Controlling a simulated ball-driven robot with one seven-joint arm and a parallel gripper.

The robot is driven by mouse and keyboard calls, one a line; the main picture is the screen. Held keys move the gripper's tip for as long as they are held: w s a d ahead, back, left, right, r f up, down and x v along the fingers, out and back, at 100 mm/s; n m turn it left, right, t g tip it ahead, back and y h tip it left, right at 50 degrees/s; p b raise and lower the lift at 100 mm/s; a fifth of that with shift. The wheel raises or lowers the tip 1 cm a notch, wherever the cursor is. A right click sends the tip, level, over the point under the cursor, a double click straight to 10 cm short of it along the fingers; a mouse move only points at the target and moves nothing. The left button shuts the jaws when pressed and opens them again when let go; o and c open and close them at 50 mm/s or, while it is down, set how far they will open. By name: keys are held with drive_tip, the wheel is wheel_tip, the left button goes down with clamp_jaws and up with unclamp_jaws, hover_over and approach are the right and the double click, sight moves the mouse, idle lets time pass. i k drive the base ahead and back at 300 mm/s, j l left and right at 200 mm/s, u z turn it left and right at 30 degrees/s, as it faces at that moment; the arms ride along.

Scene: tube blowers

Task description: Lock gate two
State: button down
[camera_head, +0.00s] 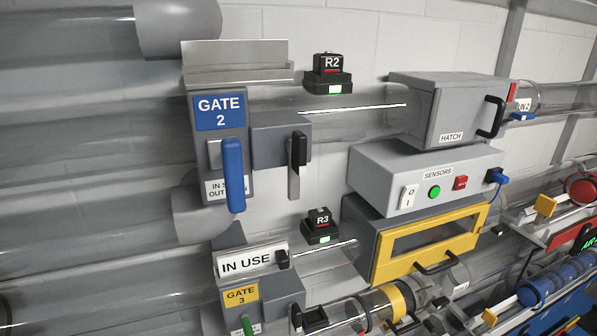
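Gate 2 (219,145) is a grey housing on a clear tube, left of centre, with a blue "GATE 2" sign (219,112). Its blue handle (232,175) hangs down and covers part of a white label below, of which "IN" and "OUT" can be read. To its right a grey block (281,145) carries a dark-topped metal lever (295,165) that points down. A bare grey metal plate (236,62) sits on top of the housing. My gripper is not in view.
Below stands gate 3 (243,296) with an "IN USE" plate (250,261). To the right are a grey hatch box (455,112), a sensors box (425,178) and a yellow-framed box (425,242). Black R2 (328,72) and R3 (321,227) units sit on the tubes.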

sight(296, 147)
drive_tip(key=i+l+z, duration=0.2)
drive_tip(key=l, duration=0.3)
drive_tip(key=i+l+z, duration=0.25)
drive_tip(key=i+l, duration=0.15)
drive_tip(key=l, duration=0.1)
